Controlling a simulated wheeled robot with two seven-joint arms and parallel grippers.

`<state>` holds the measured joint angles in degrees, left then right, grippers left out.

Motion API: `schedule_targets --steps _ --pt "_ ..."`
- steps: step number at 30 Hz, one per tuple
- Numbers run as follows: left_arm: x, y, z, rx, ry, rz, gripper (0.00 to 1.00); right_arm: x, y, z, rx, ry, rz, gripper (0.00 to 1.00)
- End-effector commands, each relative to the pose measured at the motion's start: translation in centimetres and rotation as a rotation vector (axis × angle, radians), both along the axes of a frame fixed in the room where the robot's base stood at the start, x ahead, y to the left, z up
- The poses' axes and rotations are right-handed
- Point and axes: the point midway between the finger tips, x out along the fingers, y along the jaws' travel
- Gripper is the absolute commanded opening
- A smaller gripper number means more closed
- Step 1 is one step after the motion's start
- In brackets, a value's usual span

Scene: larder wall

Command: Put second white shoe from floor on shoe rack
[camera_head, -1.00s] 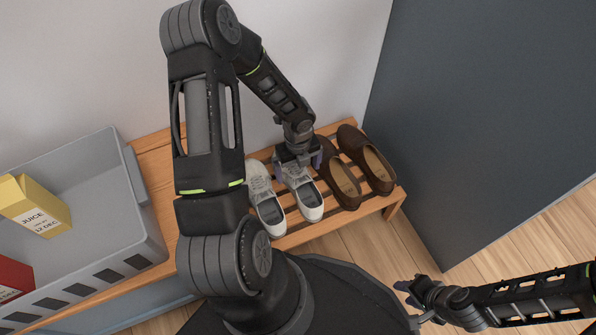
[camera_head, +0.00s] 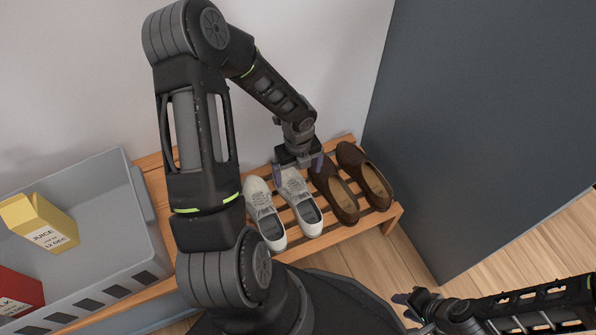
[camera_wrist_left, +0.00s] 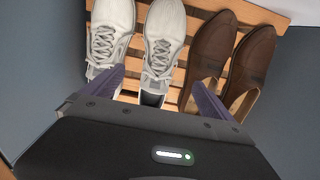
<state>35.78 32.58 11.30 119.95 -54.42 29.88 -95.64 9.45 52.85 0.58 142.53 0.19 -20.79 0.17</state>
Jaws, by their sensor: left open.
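Two white shoes stand side by side on the wooden shoe rack (camera_head: 345,231). The left white shoe (camera_head: 264,212) is beside the right white shoe (camera_head: 300,203); in the left wrist view they are the left one (camera_wrist_left: 108,38) and the right one (camera_wrist_left: 163,40). My left gripper (camera_head: 298,171) is open, above the wall-side end of the right white shoe, its fingers spread to either side and holding nothing. My right gripper (camera_head: 402,306) is low at the lower right, over the floor, away from the rack; its jaws are too small to judge.
A pair of brown shoes (camera_head: 364,178) stands on the rack right of the white ones. A grey crate (camera_head: 100,190) with a juice carton (camera_head: 40,222) and a red carton (camera_head: 18,294) is at left. A dark panel (camera_head: 470,120) rises at the right.

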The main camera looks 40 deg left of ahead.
Motion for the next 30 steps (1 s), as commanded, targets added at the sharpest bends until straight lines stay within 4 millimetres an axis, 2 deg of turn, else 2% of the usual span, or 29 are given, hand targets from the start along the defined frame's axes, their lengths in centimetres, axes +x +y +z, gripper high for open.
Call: schedule_targets --steps 9,11,13,14,17,20,21,24,27,30 --pt "0.0 -0.1 0.0 -0.002 0.0 0.003 0.97 0.0 0.0 0.0 0.0 0.0 0.0 0.36" --pt "-0.1 -0.6 -0.2 -0.013 0.0 0.021 0.97 0.0 0.0 0.0 0.0 0.0 0.0 0.36" --pt "-0.2 -2.0 -0.6 -0.042 -0.002 0.073 0.97 0.0 0.0 0.0 0.0 0.0 0.0 0.36" --pt "-0.3 -2.9 -0.8 -0.061 -0.001 0.108 0.97 0.0 0.0 0.0 0.0 0.0 0.0 0.36" --pt "-0.9 -7.3 -1.9 -0.151 0.012 0.293 0.97 0.0 0.0 0.0 0.0 0.0 0.0 0.36" --pt "-2.1 -13.0 -3.0 -0.26 0.06 0.58 0.97 0.0 0.0 0.0 0.0 0.0 0.0 0.36" --pt "-2.8 -15.3 -3.4 -0.298 0.089 0.72 0.97 0.0 0.0 0.0 0.0 0.0 0.0 0.36" --pt "-4.8 -20.3 -4.3 -0.363 0.179 1.098 0.97 0.0 0.0 0.0 0.0 0.0 0.0 0.36" --pt "-6.9 -23.6 -5.2 -0.373 0.263 1.479 0.97 0.0 0.0 0.0 0.0 0.0 0.0 0.36" --pt "-9.0 -25.1 -6.0 -0.344 0.314 1.811 0.97 0.0 0.0 0.0 0.0 0.0 0.0 0.36"
